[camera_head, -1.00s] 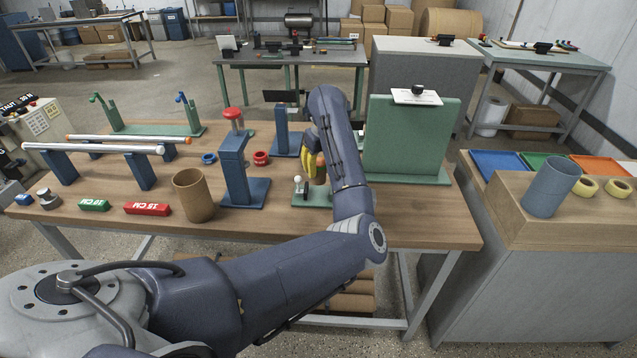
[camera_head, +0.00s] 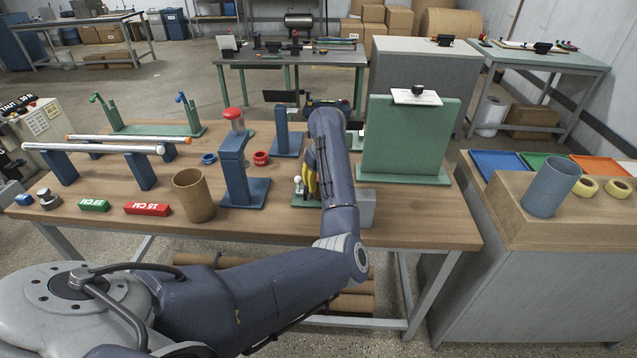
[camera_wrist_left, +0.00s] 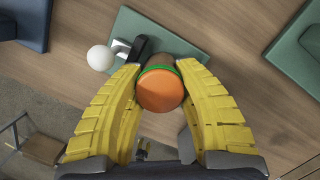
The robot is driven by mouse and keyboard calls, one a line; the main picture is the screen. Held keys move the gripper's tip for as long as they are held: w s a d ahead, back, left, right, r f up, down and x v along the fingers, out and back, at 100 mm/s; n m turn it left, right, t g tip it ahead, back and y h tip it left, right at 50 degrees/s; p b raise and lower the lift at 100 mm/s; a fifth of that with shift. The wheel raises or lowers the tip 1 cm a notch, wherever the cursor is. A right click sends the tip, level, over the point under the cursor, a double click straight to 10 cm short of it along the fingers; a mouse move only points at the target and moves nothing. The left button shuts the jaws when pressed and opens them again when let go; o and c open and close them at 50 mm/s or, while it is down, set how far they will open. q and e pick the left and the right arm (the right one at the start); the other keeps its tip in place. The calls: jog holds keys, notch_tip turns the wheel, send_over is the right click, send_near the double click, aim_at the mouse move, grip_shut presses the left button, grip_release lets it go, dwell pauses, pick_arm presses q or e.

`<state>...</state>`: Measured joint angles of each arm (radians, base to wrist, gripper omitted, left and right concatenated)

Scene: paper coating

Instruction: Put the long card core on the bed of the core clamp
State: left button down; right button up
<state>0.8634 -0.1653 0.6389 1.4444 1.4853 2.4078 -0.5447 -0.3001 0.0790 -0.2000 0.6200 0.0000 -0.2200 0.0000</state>
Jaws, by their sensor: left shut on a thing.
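My left gripper (camera_head: 312,182) has yellow ribbed fingers and is over the core clamp, partly hidden by my arm in the head view. In the left wrist view, the gripper (camera_wrist_left: 160,95) is shut on a round brown piece with an orange end (camera_wrist_left: 160,90) and a green rim. It looks like the long card core, seen end-on, so its length does not show. The core clamp (camera_wrist_left: 185,45) has a green base, a dark lever part and a white ball knob (camera_wrist_left: 100,57). The knob also shows in the head view (camera_head: 298,182). Contact between core and bed is hidden.
A wide brown tube (camera_head: 193,195) and a red 15 CM block (camera_head: 147,208) are farther left. The front right tabletop (camera_head: 430,220) is clear.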

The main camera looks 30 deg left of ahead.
pick_arm(q)
jog(key=shift+f, duration=0.1)
jog(key=c, duration=1.3)
grip_release()
jog(key=shift+o, duration=0.2)
jog(key=r, duration=0.4)
jog(key=d+r, duration=0.1)
jog(key=r, duration=0.3)
jog(key=s+d+r, duration=0.1)
jog(key=r, duration=0.3)
